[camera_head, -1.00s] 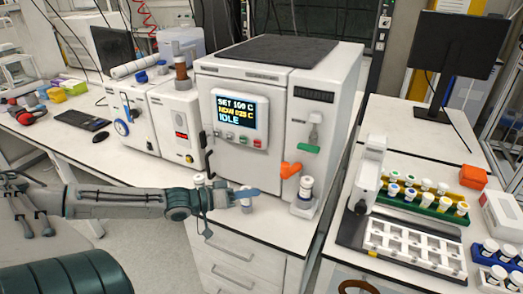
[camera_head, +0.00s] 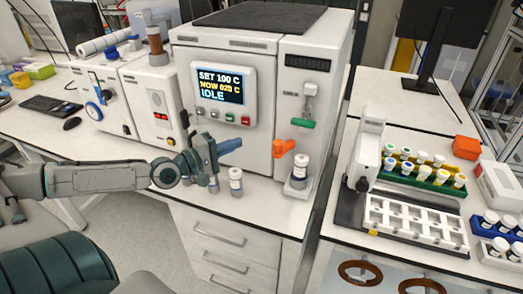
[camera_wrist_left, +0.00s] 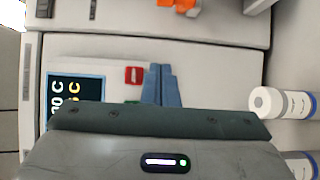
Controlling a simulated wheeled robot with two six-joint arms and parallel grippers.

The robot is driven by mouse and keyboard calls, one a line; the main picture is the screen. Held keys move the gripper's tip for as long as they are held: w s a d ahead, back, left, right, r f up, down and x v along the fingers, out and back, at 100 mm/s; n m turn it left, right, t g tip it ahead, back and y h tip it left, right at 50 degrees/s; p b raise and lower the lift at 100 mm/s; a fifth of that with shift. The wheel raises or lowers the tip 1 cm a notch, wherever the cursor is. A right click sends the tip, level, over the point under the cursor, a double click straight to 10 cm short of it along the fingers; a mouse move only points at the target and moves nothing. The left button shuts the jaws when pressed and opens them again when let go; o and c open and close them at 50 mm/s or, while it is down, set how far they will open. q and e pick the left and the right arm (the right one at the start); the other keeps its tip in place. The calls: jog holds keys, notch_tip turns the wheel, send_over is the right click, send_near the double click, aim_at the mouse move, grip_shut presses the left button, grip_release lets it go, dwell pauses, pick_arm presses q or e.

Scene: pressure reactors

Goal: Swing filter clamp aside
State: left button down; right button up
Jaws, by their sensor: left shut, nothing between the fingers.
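The orange clamp-like lever (camera_head: 284,147) sits on the right front of the white reactor (camera_head: 225,130), above a vial on a small stand (camera_head: 299,180). I take it for the filter clamp, but cannot be sure. An orange part (camera_wrist_left: 180,4) also shows at the top edge of the left wrist view. My left gripper (camera_head: 230,146) is shut and empty, in front of the reactor's panel and left of the orange lever, apart from it. Its blue fingers (camera_wrist_left: 161,76) lie together in the left wrist view. My right gripper is not in view.
White vials (camera_head: 236,182) stand on the bench below my left gripper. A green valve handle (camera_head: 301,124) is above the orange lever. At right are a vial rack (camera_head: 434,183) and a white slotted tray (camera_head: 415,220). The bench front is mostly clear.

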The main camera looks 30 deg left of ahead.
pick_arm(q)
jog(key=w+d+p, duration=0.5)
jog(key=d+p, duration=0.1)
jog(key=p, duration=0.1)
jog(key=shift+d+r, duration=0.15)
jog(key=shift+d, duration=0.1)
dwell(0.6)
